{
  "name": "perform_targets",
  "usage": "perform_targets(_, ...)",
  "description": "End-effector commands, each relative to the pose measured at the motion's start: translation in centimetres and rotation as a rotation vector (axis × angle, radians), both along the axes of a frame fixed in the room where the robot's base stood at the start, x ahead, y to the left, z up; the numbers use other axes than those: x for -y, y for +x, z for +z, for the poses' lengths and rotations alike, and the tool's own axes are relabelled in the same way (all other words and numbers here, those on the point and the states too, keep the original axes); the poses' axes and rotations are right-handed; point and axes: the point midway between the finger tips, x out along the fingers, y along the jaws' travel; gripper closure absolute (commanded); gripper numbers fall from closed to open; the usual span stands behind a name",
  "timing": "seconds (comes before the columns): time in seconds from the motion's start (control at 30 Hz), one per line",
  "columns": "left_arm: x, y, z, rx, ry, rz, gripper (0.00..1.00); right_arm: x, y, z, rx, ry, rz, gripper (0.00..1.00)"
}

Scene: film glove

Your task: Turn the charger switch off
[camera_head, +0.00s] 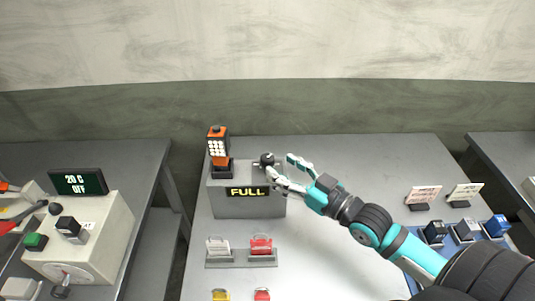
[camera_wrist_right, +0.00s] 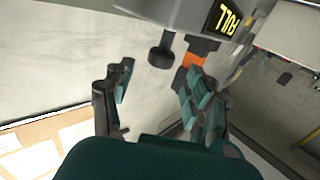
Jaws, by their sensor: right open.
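The charger (camera_head: 231,202) is a grey box with a lit yellow "FULL" display (camera_head: 247,191), which also shows in the wrist view (camera_wrist_right: 226,17). An orange device with white keys (camera_head: 217,148) stands upright in a dark cradle on its left top. The switch (camera_head: 267,158) is a short lever with a round black knob on the right top, and the knob shows in the wrist view (camera_wrist_right: 160,56). My right gripper (camera_head: 278,167) is open beside the knob, with nothing held. In the wrist view its fingers (camera_wrist_right: 157,82) lie either side of the knob's line; contact is not clear.
In front of the charger is a rack with white and red clips (camera_head: 261,244). On the right are small sign cards (camera_head: 423,196) and a blue tray with dark blocks (camera_head: 466,229). A left table holds a beige box (camera_head: 105,240) reading "20 C OFF". The table's middle is clear.

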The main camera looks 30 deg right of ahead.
Motion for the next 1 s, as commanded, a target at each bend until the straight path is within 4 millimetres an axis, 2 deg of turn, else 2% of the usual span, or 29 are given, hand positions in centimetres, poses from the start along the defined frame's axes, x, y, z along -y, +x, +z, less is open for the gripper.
perform_targets(0.1,0.0,-0.1,0.8,-0.001,0.000,0.000,0.60,-0.6,2.1,0.3,0.003,0.002,-0.002,0.45)
perform_targets(0.33,0.0,-0.1,1.4,-0.002,0.001,-0.001,0.60,-1.5,4.7,0.2,0.002,0.002,-0.002,0.45)
perform_targets(0.73,-0.2,-0.1,1.5,-0.002,0.003,-0.002,0.60,-1.9,5.4,0.0,0.000,0.000,0.000,0.45)
perform_targets(0.77,-0.2,-0.1,1.5,-0.002,0.002,-0.001,0.60,-1.9,5.4,0.0,0.000,0.000,-0.001,0.46)
perform_targets(1.0,-0.2,-0.1,1.5,-0.002,0.002,-0.001,0.60,-1.9,5.4,0.0,0.000,0.000,-0.001,0.78)
